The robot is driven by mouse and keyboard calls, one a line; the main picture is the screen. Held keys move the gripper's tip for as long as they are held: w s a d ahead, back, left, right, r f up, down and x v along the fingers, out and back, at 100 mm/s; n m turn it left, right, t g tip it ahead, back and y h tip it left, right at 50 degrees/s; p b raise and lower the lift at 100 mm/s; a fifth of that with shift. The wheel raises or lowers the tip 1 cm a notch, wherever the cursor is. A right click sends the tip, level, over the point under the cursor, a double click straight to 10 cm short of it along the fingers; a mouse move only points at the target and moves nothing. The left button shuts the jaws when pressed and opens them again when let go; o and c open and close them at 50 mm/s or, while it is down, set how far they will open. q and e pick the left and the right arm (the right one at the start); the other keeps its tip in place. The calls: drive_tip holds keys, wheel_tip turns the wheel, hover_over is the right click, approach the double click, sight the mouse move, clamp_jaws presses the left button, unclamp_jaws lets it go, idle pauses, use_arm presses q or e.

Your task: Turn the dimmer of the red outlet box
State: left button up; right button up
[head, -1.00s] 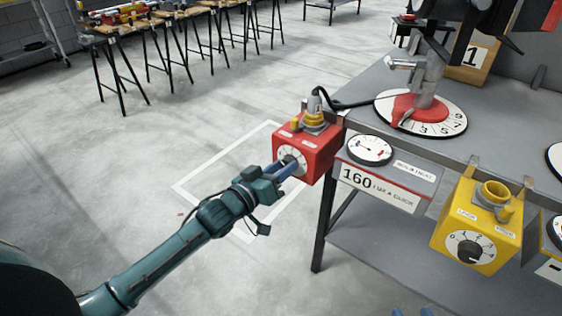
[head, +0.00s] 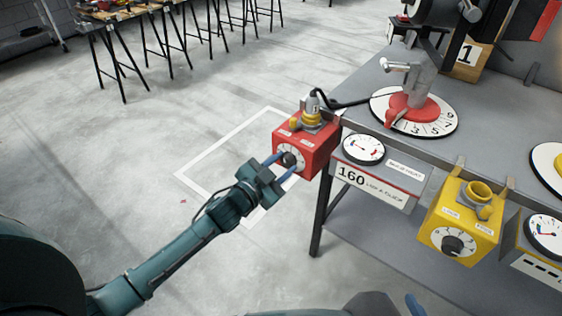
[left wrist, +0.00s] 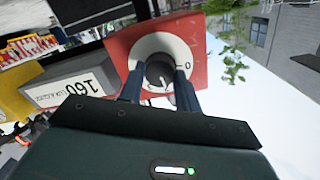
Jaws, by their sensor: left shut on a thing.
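The red outlet box (head: 318,152) hangs at the left corner of the workbench, with a white dial on its front. Its dark round dimmer knob (head: 289,159) sits in the middle of that dial. My left gripper (head: 282,166) is shut on the knob, one blue finger on each side. In the left wrist view the knob (left wrist: 160,72) shows between the two fingers (left wrist: 158,88), and a 0 is printed on the dial to its right. My right gripper (head: 413,304) shows only in part at the bottom edge; its jaw opening cannot be judged.
A yellow outlet box (head: 460,222) hangs further right on the bench edge. A 160 sign (head: 372,187) and a round gauge (head: 363,149) lie between them. A black cable (head: 345,104) runs from the red box's plug. The floor left of the bench is clear.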

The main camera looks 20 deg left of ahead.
use_arm(q)
drive_tip(key=shift+m, duration=0.9)
drive_tip(key=shift+d, duration=0.1)
drive_tip(key=o, duration=1)
